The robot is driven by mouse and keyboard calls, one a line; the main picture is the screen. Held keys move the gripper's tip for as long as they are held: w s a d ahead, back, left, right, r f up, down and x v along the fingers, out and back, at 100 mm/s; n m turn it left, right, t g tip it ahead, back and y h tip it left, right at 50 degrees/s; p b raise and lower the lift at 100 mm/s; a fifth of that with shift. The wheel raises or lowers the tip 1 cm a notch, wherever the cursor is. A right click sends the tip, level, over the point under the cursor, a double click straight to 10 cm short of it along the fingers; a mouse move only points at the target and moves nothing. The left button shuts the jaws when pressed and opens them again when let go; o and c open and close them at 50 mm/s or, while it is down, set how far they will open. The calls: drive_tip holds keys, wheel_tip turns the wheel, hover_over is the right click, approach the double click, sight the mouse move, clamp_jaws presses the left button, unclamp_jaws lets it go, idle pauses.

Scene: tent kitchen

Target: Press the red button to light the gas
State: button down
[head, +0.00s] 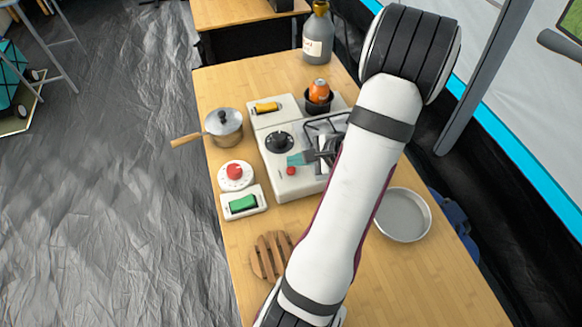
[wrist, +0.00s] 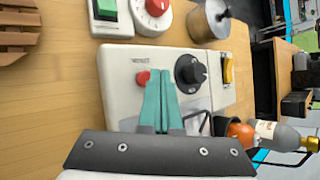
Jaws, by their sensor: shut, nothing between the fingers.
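The red button (head: 291,171) is a small round knob on the front of the white gas stove (head: 280,186). It also shows in the wrist view (wrist: 143,78), just left of my fingertips. A black dial (head: 279,142) sits on the same panel, beyond the button. My gripper (head: 293,159) has teal fingers that are shut and empty. In the wrist view the fingertips (wrist: 161,72) lie between the red button and the black dial (wrist: 190,73). I cannot tell their exact height above the panel. My arm hides part of the burner.
Left of the stove are a white unit with a red knob (head: 235,171), a green switch (head: 243,204) and a lidded pot (head: 224,127). A yellow switch (head: 267,107) and an orange can (head: 319,91) are behind. A wooden trivet (head: 271,256) and round pan (head: 403,215) are nearer.

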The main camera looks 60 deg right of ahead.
sight(295, 171)
drive_tip(key=shift+f, duration=0.1)
drive_tip(key=shift+f, duration=0.35)
drive_tip(key=shift+f, duration=0.5)
idle(0.6)
drive_tip(key=shift+r, duration=0.95)
wheel_tip(295, 171, up, 5)
idle(0.4)
idle(0.5)
